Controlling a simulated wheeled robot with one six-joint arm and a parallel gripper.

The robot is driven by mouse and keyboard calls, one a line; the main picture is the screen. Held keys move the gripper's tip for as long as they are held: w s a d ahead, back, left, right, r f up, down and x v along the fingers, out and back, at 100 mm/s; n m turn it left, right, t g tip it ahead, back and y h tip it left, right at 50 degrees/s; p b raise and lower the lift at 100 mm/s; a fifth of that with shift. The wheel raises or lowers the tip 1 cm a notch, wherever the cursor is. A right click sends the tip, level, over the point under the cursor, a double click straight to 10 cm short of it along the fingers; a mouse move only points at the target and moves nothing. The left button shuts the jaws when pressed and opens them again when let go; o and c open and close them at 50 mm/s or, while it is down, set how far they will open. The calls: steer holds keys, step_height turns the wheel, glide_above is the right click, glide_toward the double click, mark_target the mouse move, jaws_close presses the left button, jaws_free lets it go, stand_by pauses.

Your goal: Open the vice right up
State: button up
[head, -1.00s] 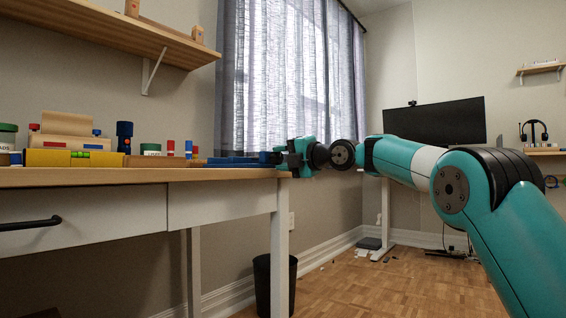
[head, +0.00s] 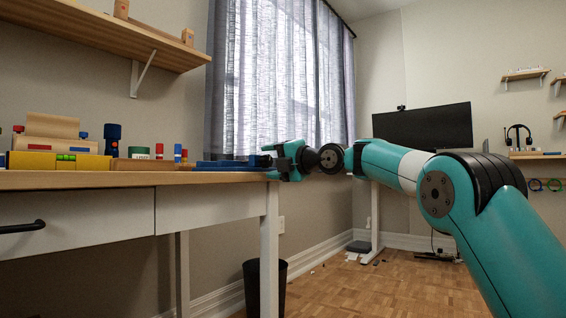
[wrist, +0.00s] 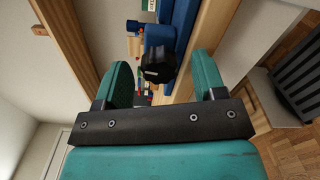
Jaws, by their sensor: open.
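The blue vice (head: 225,163) lies low on the desk top near its right end in the head view. In the wrist view its blue body (wrist: 186,22) runs away from me, with a dark round knob (wrist: 158,66) at its near end. My gripper (wrist: 161,62) is open, with one teal finger on each side of the knob and visible gaps between. In the head view my gripper (head: 277,161) is at the desk's right edge, level with the vice. The vice's jaws are hard to make out, so I cannot tell how wide they stand.
The wooden desk (head: 130,179) holds a yellow block (head: 32,161), a dark blue bottle-like item (head: 112,139) and several small coloured pieces left of the vice. A shelf (head: 120,36) hangs above. A black bin (head: 265,285) stands below. The floor at right is mostly open.

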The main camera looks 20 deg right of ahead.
steer(key=p+v, duration=0.2)
steer(key=v, duration=1.5)
steer(key=shift+p, duration=0.3)
steer(key=shift+s, duration=0.1)
steer(key=s+a+f+m+g+h+p, duration=0.2)
steer(key=s+a+m+g+p, duration=0.6)
steer(key=s+a+m+p, duration=0.45)
steer(key=s+a+f+m+g+h+p, duration=0.1)
steer(key=s+m+g+h+p, duration=0.15)
steer(key=s+m+p, duration=0.6)
steer(key=s+a+f+m+g+h+p, duration=0.15)
steer(key=s+g+p, duration=0.25)
steer(key=s, duration=1)
step_height(320, 180, up, 37)
steer(key=p, duration=3.5)
steer(key=shift+w+a+f+n+p, duration=0.2)
steer(key=shift+w+a+n+p, duration=0.1)
steer(key=shift+w+n, duration=0.15)
